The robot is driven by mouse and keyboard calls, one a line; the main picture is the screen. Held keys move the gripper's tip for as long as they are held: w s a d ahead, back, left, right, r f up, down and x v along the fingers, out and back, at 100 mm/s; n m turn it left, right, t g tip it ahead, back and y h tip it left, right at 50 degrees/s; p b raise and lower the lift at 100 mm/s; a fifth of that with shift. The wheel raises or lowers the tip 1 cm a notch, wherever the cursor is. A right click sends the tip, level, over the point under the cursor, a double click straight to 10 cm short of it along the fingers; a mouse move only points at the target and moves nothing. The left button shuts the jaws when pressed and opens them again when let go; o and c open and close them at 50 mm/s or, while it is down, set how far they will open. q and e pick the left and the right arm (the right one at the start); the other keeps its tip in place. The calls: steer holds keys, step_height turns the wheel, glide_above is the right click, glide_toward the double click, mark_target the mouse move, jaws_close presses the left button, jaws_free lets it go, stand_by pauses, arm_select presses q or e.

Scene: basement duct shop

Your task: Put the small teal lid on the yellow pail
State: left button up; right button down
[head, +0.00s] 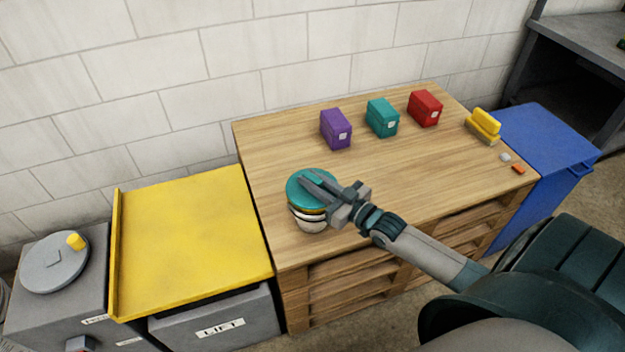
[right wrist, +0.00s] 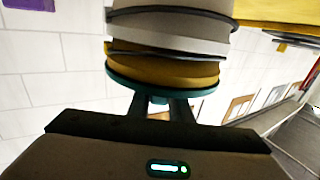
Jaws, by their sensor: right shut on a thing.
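The teal lid (head: 296,191) is a round disc with a raised grip, at the front left of the wooden bench. My right gripper (head: 312,182) is shut on the lid's grip from above; its fingers also show in the right wrist view (right wrist: 160,106). The lid lies level against the yellow pail (right wrist: 160,70); I cannot tell whether it is fully seated. In the head view the yellow shows only as a thin strip under the lid. Whitish sections with dark bands (right wrist: 170,35) continue beyond the yellow part, like a stack. My left gripper is out of view.
Purple (head: 336,129), teal (head: 381,118) and red (head: 424,108) boxes stand along the bench's back. A yellow brush-like block (head: 483,125) and two small bits lie at the right. A yellow lift platform (head: 195,240) adjoins the wooden bench (head: 265,160) on the left. The bench middle is clear.

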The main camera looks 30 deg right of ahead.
mark_target(321, 186)
steer(key=c, duration=1.9)
jaws_free()
steer(key=shift+s, duration=0.1)
steer(key=shift+p+v, duration=1.15)
steer(key=shift+v, duration=1.5)
steer(key=shift+p+v, duration=0.85)
steer(key=shift+v, duration=1.9)
